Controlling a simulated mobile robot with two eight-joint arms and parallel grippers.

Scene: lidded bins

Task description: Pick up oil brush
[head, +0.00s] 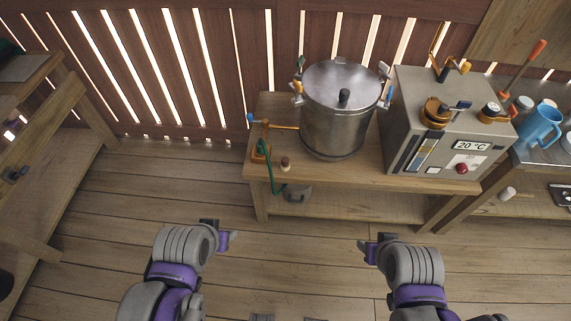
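I cannot tell for sure which thing is the oil brush. A long tool with an orange handle (536,50) leans at the far right, behind the blue jug (541,125); its lower end is hard to make out, so it may be the brush. My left gripper (226,238) is over the floor, left of and in front of the wooden table. My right gripper (371,251) is over the floor in front of the table. Both look empty and are far from the orange-handled tool. Their finger gaps are not clear from this angle.
A lidded steel pot (339,125) and a grey machine (448,140) reading 20 °C stand on the wooden table (366,178). A green hose (266,165) hangs at its left. A wooden bench (32,100) stands far left. The plank floor (150,190) between is clear.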

